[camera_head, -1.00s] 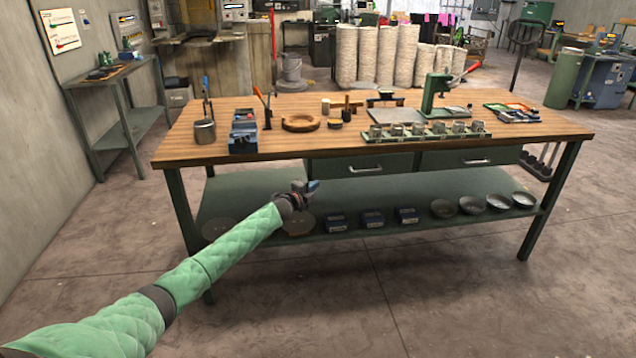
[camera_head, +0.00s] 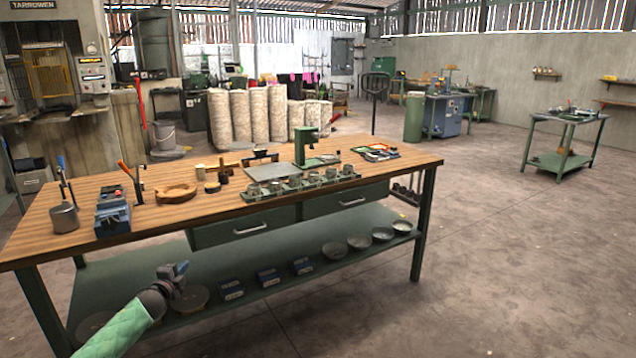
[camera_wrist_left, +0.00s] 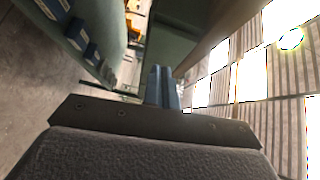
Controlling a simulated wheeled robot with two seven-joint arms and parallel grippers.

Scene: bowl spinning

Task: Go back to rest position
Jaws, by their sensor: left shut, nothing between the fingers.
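My left gripper (camera_head: 180,270) comes in from the lower left in the head view, on a green-sleeved arm. It is in front of the long workbench, below the level of its wooden top (camera_head: 110,187) and in front of the lower shelf (camera_head: 150,263). Its blue fingers are shut and empty. They also show side by side in the left wrist view (camera_wrist_left: 162,86). My right gripper is not in view.
Bowls (camera_head: 359,242) and blue boxes (camera_head: 268,277) sit on the shelf. The floor (camera_head: 520,230) to the right is clear.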

